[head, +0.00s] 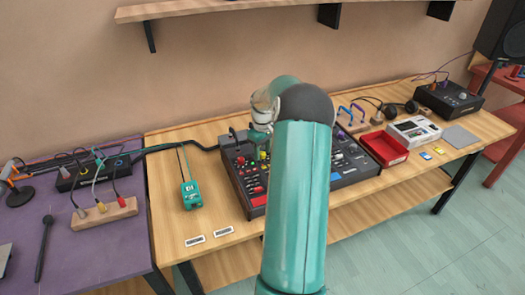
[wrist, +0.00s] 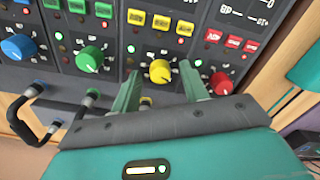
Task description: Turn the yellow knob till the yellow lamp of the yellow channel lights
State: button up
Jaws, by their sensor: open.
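The yellow knob (wrist: 160,72) sits on the dark mixer panel in the wrist view, with a pale pointer mark at its lower side. My gripper (wrist: 159,76) is open, its two green fingers on either side of the knob. I cannot tell whether they touch it. Yellow buttons (wrist: 161,22) stand in a row above the knob. In the head view the mixer (head: 257,212) is on the wooden table, partly hidden by my arm.
A green knob (wrist: 89,59) and a blue knob (wrist: 18,47) are to the left; a red knob (wrist: 220,83) is close to the right finger. Plugged cables (wrist: 36,92) stand at lower left. A red tray (head: 384,148) lies right of the mixer.

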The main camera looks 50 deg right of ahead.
jog(key=shift+f, duration=0.1)
grip_shut()
jog(key=shift+m, duration=2.8)
grip_release()
